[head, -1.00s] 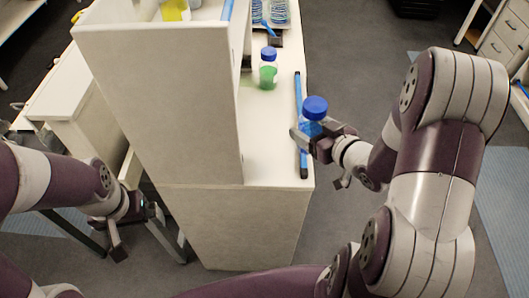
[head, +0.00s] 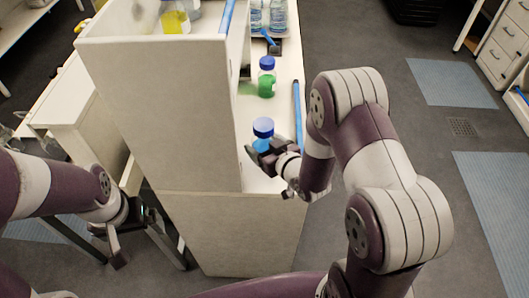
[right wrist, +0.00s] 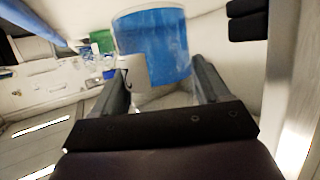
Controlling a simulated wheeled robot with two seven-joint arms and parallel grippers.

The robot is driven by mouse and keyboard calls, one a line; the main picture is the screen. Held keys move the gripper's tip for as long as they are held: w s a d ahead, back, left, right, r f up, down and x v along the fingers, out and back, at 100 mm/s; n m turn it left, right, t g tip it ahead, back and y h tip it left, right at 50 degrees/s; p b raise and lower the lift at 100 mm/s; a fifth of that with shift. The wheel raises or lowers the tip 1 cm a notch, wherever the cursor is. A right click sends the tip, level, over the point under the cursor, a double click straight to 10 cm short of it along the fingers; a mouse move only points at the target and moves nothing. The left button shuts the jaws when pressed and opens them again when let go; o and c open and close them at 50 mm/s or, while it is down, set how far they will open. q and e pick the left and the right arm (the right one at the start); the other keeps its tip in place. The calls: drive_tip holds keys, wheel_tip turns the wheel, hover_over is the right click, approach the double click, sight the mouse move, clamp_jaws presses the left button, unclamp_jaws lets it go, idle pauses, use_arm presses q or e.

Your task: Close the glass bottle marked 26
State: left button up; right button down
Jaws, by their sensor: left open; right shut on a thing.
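No number is readable on either. My left gripper (head: 114,252) is open and empty, low at the left, away from the bottles.
A tall white panel (head: 170,110) stands between my left arm and the bottles. A blue rod (head: 297,112) runs along the bench's right edge. Bottles in a tray (head: 268,18) are at the back. The bench strip between panel and rod is narrow.

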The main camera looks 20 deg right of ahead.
drive_tip(key=shift+d, duration=0.1)
wheel_tip(320, 180, down, 3)
drive_tip(key=shift+f+p, duration=0.15)
drive_tip(key=shift+p, duration=0.15)
drive_tip(key=shift+f, duration=0.35)
